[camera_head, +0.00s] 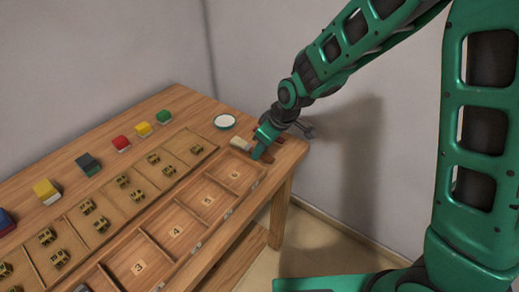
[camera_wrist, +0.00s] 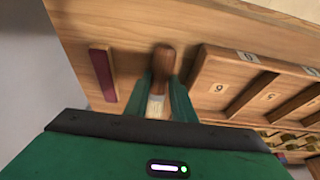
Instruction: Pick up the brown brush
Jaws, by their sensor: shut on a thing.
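The brown brush shows in the wrist view with its rounded brown handle (camera_wrist: 163,60) pointing away from my gripper and a pale section between the fingers. My gripper (camera_wrist: 161,92) is shut on the brush. In the head view my gripper (camera_head: 262,150) is low over the right end of the wooden table, and the pale part of the brush (camera_head: 240,143) shows just left of it. The rest of the brush is largely hidden there by the fingers. I cannot tell whether the brush touches the table.
A dark red bar (camera_wrist: 102,75) lies left of the brush in the wrist view. The numbered compartment tray (camera_head: 190,213) is close by on the table. A round white-topped dish (camera_head: 225,121) stands behind my gripper. Several coloured blocks line the table's back.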

